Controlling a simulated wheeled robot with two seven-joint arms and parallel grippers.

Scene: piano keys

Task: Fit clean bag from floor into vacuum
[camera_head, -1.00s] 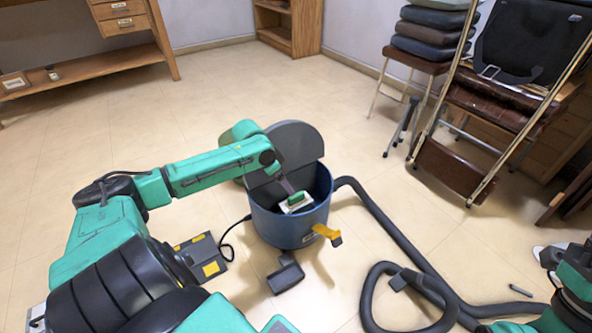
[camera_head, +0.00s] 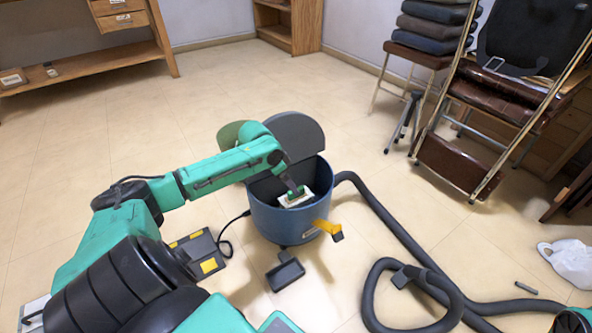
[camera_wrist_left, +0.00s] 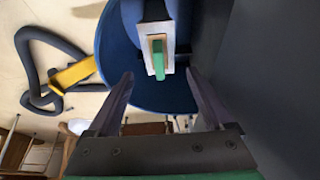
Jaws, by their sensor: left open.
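The blue vacuum canister (camera_head: 283,226) stands on the floor with its dark lid (camera_head: 297,136) raised. A white rectangular piece with a green tab (camera_head: 297,199) sits inside it, and the wrist view shows its pale collar and green tab (camera_wrist_left: 158,58). My left gripper (camera_head: 294,189) reaches into the canister at this piece. In the wrist view, its fingers (camera_wrist_left: 160,78) are spread with nothing between them, and the piece is ahead of them. A crumpled white bag (camera_head: 572,262) lies on the floor at the far right. My right gripper is out of view.
A yellow-orange latch (camera_head: 329,229) sticks out from the canister's front. A black hose (camera_head: 400,240) curls over the floor to the right. A grey box with yellow patches (camera_head: 203,254) and a small dark tray (camera_head: 285,273) lie nearby. Stacked chairs (camera_head: 470,110) stand back right.

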